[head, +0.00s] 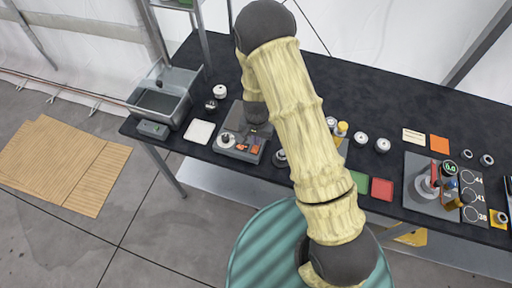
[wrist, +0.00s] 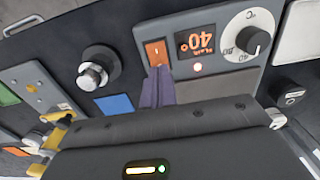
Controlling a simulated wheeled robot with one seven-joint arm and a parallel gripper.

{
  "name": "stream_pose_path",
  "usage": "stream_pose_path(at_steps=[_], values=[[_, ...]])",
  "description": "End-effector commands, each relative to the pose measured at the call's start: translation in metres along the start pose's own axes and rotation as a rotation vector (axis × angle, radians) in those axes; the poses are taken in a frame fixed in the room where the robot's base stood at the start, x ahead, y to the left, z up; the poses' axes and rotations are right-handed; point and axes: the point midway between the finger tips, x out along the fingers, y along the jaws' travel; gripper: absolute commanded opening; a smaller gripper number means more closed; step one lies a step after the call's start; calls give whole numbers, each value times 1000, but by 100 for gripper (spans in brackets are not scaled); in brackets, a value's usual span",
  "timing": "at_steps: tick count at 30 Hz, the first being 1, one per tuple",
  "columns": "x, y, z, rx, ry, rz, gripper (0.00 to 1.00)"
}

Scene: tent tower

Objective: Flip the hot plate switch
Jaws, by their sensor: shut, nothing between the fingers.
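The hot plate (head: 228,143) is a grey box near the front edge of the black table, left of my arm in the head view. In the wrist view its front panel (wrist: 220,85) appears upside down, with an orange rocker switch (wrist: 156,52), an orange display reading 40°, a small light (wrist: 197,67) and a dial (wrist: 250,41). My gripper (wrist: 157,74) is shut and empty. Its purplish fingertips are at the lower edge of the switch in the wrist view; I cannot tell whether they touch it. In the head view my arm hides the fingertips.
A grey basin (head: 165,95) stands at the table's left end, with a white pad (head: 199,131) beside the hot plate. A metallic knob-like object (wrist: 92,75) and a blue square (wrist: 115,104) lie beside it in the wrist view. A scale station (head: 432,180) is at right.

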Motion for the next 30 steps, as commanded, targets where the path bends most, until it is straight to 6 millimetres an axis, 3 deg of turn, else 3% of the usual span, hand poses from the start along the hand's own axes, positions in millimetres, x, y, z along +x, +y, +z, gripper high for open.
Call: stream_pose_path(at_steps=[30], values=[[11, 0, 0, 0, 0, 0, 0]])
